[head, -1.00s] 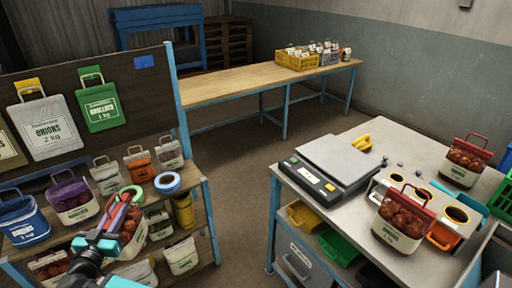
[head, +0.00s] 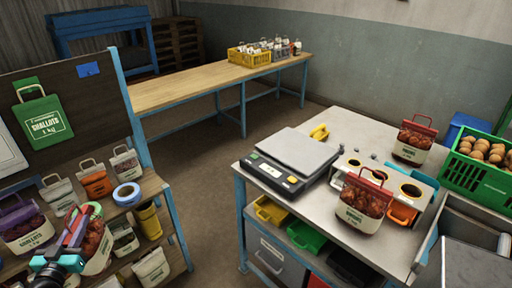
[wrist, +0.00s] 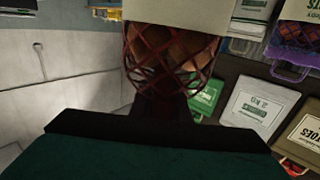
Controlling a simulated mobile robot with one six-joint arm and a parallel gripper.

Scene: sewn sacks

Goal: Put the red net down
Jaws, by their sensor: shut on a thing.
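My gripper (head: 72,238) is at the lower left of the head view, in front of the shelf of small sacks. It is shut on a red net (head: 97,243) with a pale label band, partly hidden by the gripper. In the wrist view the held red net (wrist: 170,62) hangs close to the camera, its mesh and brown contents visible; the fingertips are hidden there. Two similar red nets stand upright on the grey bench: one at the front (head: 366,194) and one farther back (head: 415,139).
A scale (head: 292,160) sits on the grey bench (head: 345,122), beside a holder with round holes (head: 411,190). A green crate of onions (head: 478,172) is at the right. The shelf (head: 150,185) carries several sacks and tape rolls. The long wooden table (head: 190,89) is mostly clear.

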